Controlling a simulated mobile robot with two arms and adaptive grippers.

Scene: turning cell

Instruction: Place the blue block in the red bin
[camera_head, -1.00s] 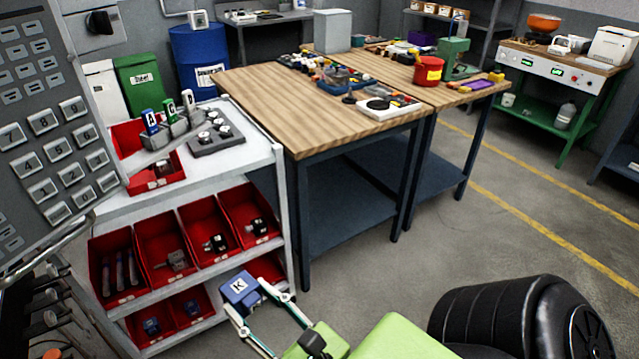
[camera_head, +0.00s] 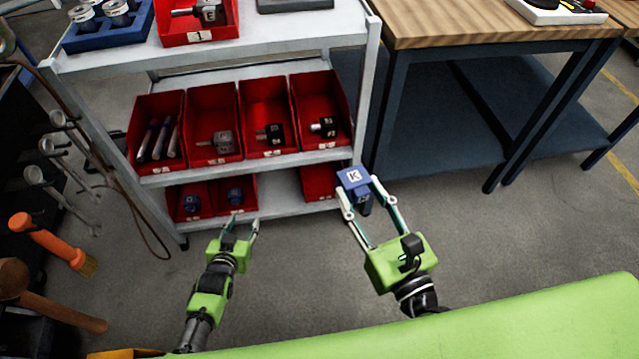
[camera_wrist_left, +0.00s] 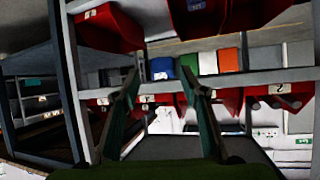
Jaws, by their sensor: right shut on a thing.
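The blue block (camera_head: 354,180) with a white K label is between the fingers of my right gripper (camera_head: 361,196), in front of the cart's lower right side. My right gripper is shut on it. A red bin (camera_head: 318,184) on the lower shelf sits just behind and left of the block, which partly covers it; its inside is only partly visible. Two more red bins at the lower left (camera_head: 187,214) each hold a blue piece. My left gripper (camera_head: 242,221) is open and empty before these lower left bins. Its spread fingers show in the left wrist view (camera_wrist_left: 162,85).
A white cart (camera_head: 270,166) carries several red bins with metal parts on its middle shelf. A workbench (camera_head: 440,25) stands right of it. Hanging tools, including an orange-handled brush (camera_head: 45,240), are at the left. The floor in front is open.

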